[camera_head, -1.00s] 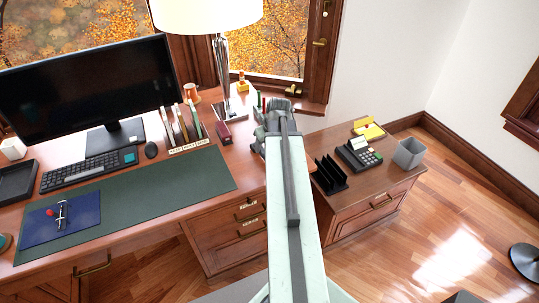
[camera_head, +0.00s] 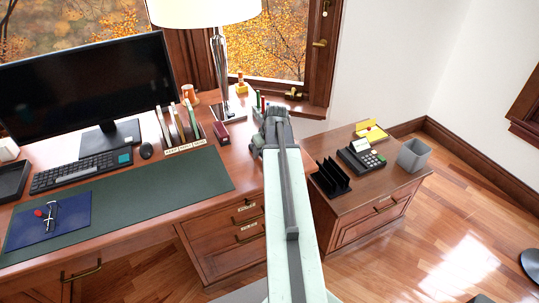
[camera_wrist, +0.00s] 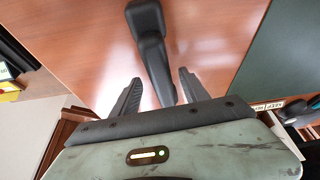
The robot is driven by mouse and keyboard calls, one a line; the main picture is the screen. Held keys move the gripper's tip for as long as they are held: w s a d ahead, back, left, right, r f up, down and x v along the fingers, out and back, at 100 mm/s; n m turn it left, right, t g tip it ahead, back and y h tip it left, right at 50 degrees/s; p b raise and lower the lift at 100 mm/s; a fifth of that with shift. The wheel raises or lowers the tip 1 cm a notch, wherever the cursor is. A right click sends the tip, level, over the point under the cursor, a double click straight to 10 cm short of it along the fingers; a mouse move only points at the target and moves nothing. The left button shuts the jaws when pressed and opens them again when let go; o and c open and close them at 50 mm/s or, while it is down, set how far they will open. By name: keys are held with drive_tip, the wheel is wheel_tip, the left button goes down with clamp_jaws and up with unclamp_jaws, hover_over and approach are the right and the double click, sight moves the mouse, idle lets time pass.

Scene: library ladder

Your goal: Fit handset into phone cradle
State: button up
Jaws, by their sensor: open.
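A black handset (camera_wrist: 150,48) lies on the reddish-brown desk top in the wrist view. Its near end reaches in between the two dark fingers of my gripper (camera_wrist: 160,88), which are open with gaps on both sides of it. I cannot tell the height of the fingers above the desk. In the head view my gripper (camera_head: 272,128) is over the right end of the desk, and my arm hides the handset there. The black desk phone (camera_head: 361,156) with keypad stands on the lower side cabinet to the right; its cradle is too small to make out clearly.
A black file rack (camera_head: 330,178) stands left of the phone, a grey bin (camera_head: 413,155) right of it and a yellow note holder (camera_head: 371,131) behind. A lamp (camera_head: 222,75), upright folders (camera_head: 180,125) and a maroon box (camera_head: 222,133) stand left of my gripper.

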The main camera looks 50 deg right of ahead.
drive_tip(key=shift+w+f, duration=0.1)
drive_tip(key=shift+f, duration=0.2)
clamp_jaws()
drive_tip(key=shift+r, duration=0.1)
wheel_tip(320, 180, up, 10)
drive_tip(key=p, duration=1)
drive_tip(key=shift+r, duration=0.2)
